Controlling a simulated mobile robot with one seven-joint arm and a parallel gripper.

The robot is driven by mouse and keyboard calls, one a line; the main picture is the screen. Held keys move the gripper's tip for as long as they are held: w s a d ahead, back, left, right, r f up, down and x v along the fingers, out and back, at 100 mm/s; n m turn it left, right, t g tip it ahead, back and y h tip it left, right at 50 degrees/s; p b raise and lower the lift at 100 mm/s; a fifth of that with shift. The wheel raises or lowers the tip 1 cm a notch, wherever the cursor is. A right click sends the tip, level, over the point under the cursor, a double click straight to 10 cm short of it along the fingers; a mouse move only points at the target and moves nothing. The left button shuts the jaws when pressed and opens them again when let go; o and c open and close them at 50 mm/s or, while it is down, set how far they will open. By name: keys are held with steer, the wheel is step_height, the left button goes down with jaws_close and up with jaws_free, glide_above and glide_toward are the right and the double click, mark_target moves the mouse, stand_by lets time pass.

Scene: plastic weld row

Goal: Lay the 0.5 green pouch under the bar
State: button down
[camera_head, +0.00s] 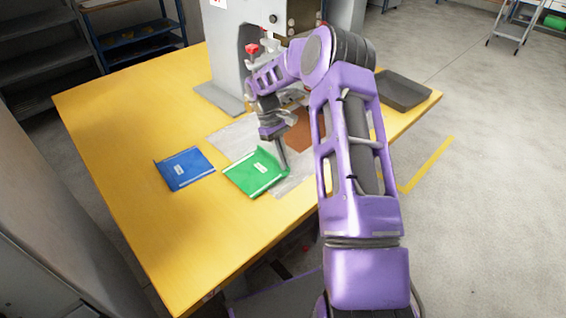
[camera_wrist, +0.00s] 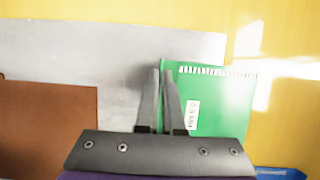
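The green pouch (camera_head: 257,172) with a white label lies at the front of the table, its right part over a pale grey sheet. My gripper (camera_head: 284,168) points down at the pouch's right edge. In the wrist view its fingers (camera_wrist: 160,76) are close together with the pouch's edge between their tips. The welding machine (camera_head: 228,55) stands at the back of the table; its bar is mostly hidden behind my arm.
A blue pouch (camera_head: 185,167) lies left of the green one. A brown sheet (camera_head: 300,135) lies in front of the machine on the grey sheet (camera_head: 232,135). A dark tray (camera_head: 402,92) sits at the right edge. The table's left side (camera_head: 115,120) is clear.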

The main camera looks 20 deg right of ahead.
steer(key=shift+f, duration=0.3)
steer(key=shift+f, duration=0.1)
steer(key=c, duration=1.5)
jaws_free()
steer(key=shift+f, duration=0.1)
steer(key=o, duration=0.5)
steer(key=shift+c, duration=0.2)
steer(key=p+v, duration=0.1)
steer(key=v, duration=1.1)
steer(key=shift+r+p, duration=0.2)
steer(key=shift+p, duration=0.1)
